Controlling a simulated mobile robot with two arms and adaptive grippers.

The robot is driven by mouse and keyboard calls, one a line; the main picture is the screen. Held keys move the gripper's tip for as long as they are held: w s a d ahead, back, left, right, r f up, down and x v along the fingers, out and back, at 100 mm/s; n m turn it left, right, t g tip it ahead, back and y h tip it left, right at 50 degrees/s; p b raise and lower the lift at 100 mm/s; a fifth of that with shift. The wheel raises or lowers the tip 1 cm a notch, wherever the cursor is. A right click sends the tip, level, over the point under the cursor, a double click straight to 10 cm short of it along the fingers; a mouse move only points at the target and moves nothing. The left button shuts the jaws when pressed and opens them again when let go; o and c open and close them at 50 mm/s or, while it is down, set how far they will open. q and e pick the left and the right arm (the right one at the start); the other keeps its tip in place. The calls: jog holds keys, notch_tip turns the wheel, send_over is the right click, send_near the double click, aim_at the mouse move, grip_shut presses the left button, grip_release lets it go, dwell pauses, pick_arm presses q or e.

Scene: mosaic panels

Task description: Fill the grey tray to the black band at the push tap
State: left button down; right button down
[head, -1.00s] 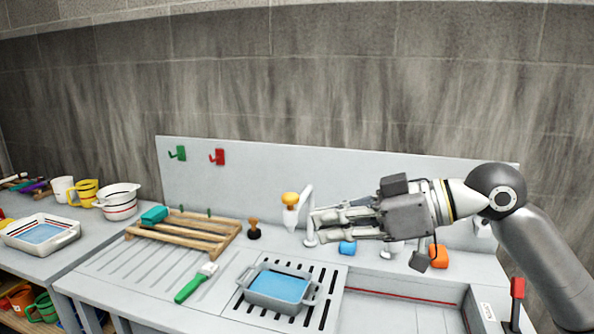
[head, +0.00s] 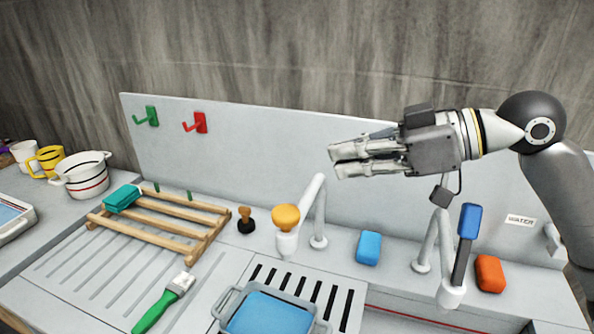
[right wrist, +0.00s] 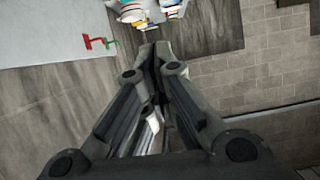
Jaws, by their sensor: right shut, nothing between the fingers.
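The grey tray (head: 235,300) sits on the slotted grate (head: 338,300), cut off by the lower edge of the head view. Blue water (head: 268,315) covers its inside. I cannot make out a black band on it. The push tap (head: 287,240) with its orange-yellow knob (head: 286,216) stands just behind the tray, its spout above it. No stream shows. My right gripper (head: 334,161) is shut and empty, above and to the right of the tap, apart from it. It also shows in the right wrist view (right wrist: 157,60). My left gripper is out of view.
A wooden rack (head: 165,232) with a teal sponge (head: 122,198) and a green-handled brush (head: 163,302) lie left. A second tap with a blue lever (head: 468,222) stands right, between a blue block (head: 369,247) and an orange block (head: 489,273). The panel (head: 250,165) rises behind.

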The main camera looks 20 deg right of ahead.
jog(key=p, duration=0.4)
send_over(292, 211)
jog(key=f, duration=0.3)
jog(key=shift+w+a, duration=0.25)
jog(key=shift+a, duration=0.15)
jog(key=f, duration=0.3)
jog(key=shift+s+d+f, duration=0.15)
jog(key=shift+d+f, duration=0.05)
jog(key=shift+d, duration=0.1)
jog(key=shift+s+d+f, duration=0.15)
jog(key=shift+f, duration=0.35)
